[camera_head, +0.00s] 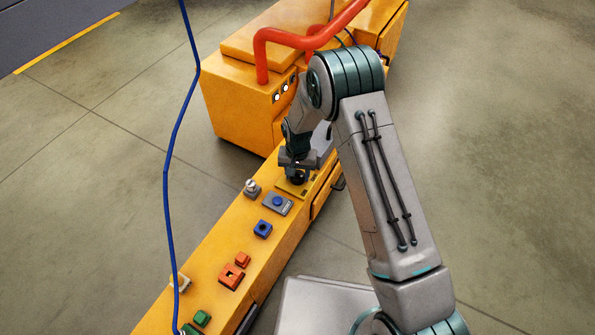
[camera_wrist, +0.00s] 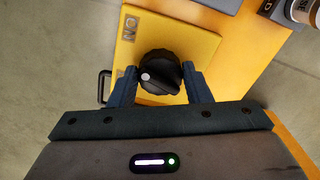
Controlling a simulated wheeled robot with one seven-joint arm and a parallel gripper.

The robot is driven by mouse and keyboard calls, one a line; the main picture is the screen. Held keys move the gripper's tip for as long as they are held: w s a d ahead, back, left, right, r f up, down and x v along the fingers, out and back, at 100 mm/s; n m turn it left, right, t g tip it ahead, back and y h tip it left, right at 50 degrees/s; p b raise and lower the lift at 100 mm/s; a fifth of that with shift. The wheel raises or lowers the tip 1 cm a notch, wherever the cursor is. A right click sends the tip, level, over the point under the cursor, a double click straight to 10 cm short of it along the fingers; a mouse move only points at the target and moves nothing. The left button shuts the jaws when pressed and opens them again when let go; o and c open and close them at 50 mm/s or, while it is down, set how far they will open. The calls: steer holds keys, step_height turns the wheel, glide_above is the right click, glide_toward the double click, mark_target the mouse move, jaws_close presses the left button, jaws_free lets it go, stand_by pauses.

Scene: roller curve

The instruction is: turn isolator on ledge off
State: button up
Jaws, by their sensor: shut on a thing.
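The isolator is a black round knob (camera_wrist: 160,66) on a yellow plate (camera_wrist: 201,42). In the head view the yellow plate (camera_head: 286,188) lies on the orange ledge (camera_head: 218,233), partly hidden under my gripper (camera_head: 297,178). In the wrist view my gripper (camera_wrist: 159,76) has one finger on each side of the knob, shut on it. A pale dot on the knob is toward the left. A label with rotated letters, seemingly ON, is at the plate's upper left. Another label beside the left finger is partly covered.
A small grey knobbed device (camera_head: 252,188) is close by. A red pipe (camera_head: 285,37) rises behind. A blue cable (camera_head: 176,140) hangs at left.

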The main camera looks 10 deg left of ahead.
mark_target(298, 174)
steer(key=n+p, duration=0.1)
steer(key=n, duration=0.5)
steer(key=shift+d, duration=0.1)
steer(key=n+p, duration=0.1)
steer(key=n, duration=0.5)
steer(key=shift+p, duration=0.3)
stand_by(0.3)
steer(key=o, duration=1)
steer(key=shift+w+r, duration=0.1)
step_height(298, 174, up, 14)
steer(key=p, duration=0.4)
steer(key=shift+f, duration=0.2)
